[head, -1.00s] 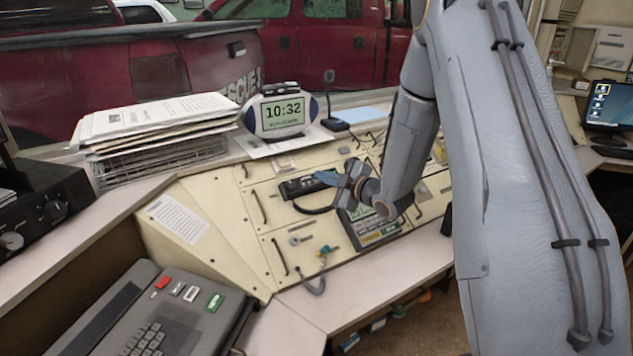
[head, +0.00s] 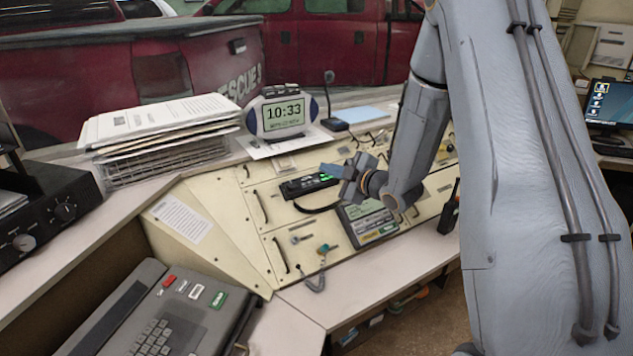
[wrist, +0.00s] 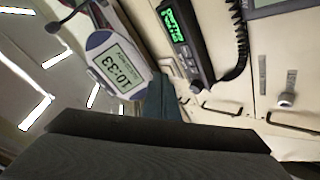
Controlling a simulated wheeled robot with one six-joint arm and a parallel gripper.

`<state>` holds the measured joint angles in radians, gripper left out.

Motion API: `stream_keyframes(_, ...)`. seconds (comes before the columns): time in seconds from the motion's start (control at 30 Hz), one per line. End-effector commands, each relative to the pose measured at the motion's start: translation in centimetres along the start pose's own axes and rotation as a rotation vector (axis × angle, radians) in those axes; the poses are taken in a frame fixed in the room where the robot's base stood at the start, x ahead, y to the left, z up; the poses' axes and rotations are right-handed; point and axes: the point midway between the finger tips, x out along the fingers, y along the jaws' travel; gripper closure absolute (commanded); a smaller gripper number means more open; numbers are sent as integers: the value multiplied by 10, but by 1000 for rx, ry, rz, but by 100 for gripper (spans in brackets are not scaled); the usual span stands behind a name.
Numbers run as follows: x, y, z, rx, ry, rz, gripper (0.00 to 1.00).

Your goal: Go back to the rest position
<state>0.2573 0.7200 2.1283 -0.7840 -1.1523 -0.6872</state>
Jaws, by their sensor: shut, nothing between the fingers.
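My gripper (head: 335,172) is shut and empty. In the head view it hangs above the sloped cream console (head: 235,232), in front of the right end of a black radio unit (head: 300,187) with a green display. In the wrist view my dark gripper body fills the lower part, with a blue-grey fingertip (wrist: 160,100) pointing up between the clock and the radio (wrist: 185,45). My forearm hides part of the console's right side.
A digital clock (head: 283,114) and a desk microphone (head: 334,118) stand on the ledge behind. Papers on a wire tray (head: 165,163) are at left. A grey keypad unit (head: 160,315) lies front left. A handheld radio (head: 449,212) stands at right.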

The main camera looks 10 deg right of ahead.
Motion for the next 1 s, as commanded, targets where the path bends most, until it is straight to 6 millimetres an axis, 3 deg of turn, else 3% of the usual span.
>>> stream_keyframes(0.17, -1, 1, 0, 16, -30, -8, 100)
stream_keyframes(0.37, -22, -5, 7, 173, -274, -70, 100)
stream_keyframes(0.47, -50, -16, 9, 308, -451, -102, 100)
stream_keyframes(0.67, -130, -57, -2, 616, -797, -151, 100)
stream_keyframes(0.9, -235, -122, -47, 968, -1155, -208, 100)
stream_keyframes(1.0, -264, -142, -64, 1060, -1249, -228, 100)
